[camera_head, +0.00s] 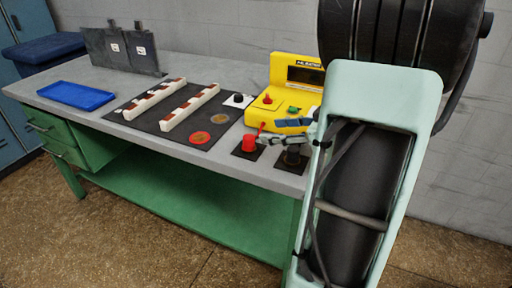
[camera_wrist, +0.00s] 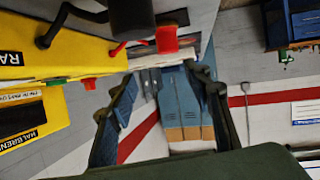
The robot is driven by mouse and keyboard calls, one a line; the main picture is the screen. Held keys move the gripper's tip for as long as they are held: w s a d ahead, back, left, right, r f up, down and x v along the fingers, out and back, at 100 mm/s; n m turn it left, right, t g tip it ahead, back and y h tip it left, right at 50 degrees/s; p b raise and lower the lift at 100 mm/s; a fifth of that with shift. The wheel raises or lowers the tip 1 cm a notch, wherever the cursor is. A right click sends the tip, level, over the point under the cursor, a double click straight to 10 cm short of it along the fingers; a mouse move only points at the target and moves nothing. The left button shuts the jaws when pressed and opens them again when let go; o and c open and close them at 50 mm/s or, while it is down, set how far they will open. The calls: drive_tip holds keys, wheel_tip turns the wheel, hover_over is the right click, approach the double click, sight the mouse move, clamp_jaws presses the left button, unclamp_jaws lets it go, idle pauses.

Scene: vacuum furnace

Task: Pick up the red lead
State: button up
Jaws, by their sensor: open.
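The red lead (camera_head: 249,143) shows in the head view as a short red piece on a small dark pad at the table's front edge, with a thin red part rising beside it. In the wrist view a red piece (camera_wrist: 166,40) lies near the top, beyond and above the gap between the fingertips. My gripper (camera_head: 288,128) is just right of the red lead, low over the table. In the wrist view my gripper (camera_wrist: 163,95) is open, with nothing between its fingers. My arm hides part of the table's right end.
A yellow meter (camera_head: 304,73) stands behind my gripper. A black piece (camera_head: 292,156) on a dark pad is close by, below my gripper in the picture. A dark mat (camera_head: 150,122) with two white-and-brown bars and a blue tray (camera_head: 76,95) lie farther left.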

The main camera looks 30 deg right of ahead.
sight(249, 137)
drive_tip(key=shift+s+a+f, duration=0.1)
drive_tip(key=shift+s+f, duration=0.4)
drive_tip(key=shift+s, duration=0.3)
drive_tip(key=shift+s+a+f+m, duration=0.1)
drive_tip(key=shift+a+f+m, duration=0.1)
drive_tip(key=shift+f+m, duration=0.1)
drive_tip(key=b+x, duration=0.3)
drive_tip(key=x, duration=0.7)
drive_tip(key=shift+a+f, duration=0.1)
clamp_jaws()
